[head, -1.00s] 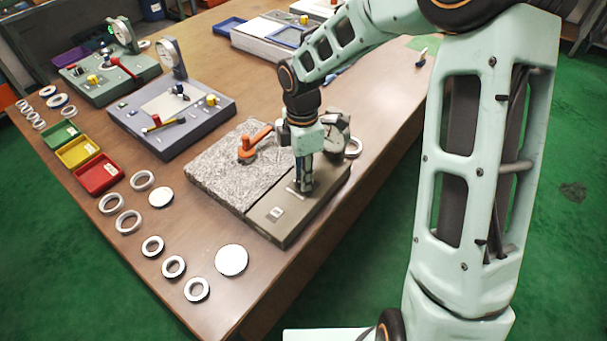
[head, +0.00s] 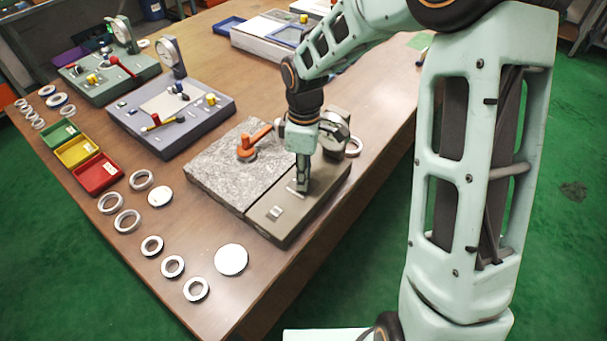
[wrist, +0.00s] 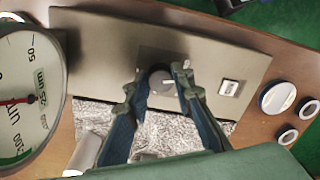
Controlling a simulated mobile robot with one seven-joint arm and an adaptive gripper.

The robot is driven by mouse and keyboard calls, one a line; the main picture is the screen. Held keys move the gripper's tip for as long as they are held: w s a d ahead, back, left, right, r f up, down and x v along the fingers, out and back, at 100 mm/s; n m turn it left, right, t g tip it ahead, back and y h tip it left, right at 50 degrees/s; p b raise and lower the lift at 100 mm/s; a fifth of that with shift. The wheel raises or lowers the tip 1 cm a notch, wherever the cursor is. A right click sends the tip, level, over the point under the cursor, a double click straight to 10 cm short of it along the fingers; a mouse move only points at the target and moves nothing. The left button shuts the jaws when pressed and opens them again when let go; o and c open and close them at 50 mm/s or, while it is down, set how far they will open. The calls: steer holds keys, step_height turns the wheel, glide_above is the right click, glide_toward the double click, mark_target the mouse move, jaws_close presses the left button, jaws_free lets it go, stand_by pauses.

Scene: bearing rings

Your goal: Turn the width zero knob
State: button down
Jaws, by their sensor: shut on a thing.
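The width zero knob (wrist: 162,83) is a dark round knob with a light pointer line, on the grey-brown base panel (wrist: 100,30) of the granite gauge. In the wrist view my gripper (wrist: 158,78) has one finger on each side of the knob and is shut on it. In the head view my gripper (head: 300,185) points straight down onto the panel and hides the knob. The dial gauge (wrist: 22,95) fills the left of the wrist view, with a red needle.
A granite plate (head: 235,165) with an orange lever (head: 255,140) adjoins the panel. A small switch (wrist: 229,88) sits on the panel near the knob. Rings and discs (head: 231,260) lie on the table at the front. Another gauge (head: 170,115) stands further left.

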steer(key=m+b, duration=0.1)
steer(key=m, duration=0.4)
steer(key=shift+s+m+b, duration=0.1)
steer(key=shift+m+b, duration=0.3)
steer(key=shift+m, duration=2)
steer(key=c, duration=1.7)
jaws_free()
steer(key=shift+o, duration=0.2)
step_height(320, 180, up, 12)
steer(key=shift+d, duration=0.2)
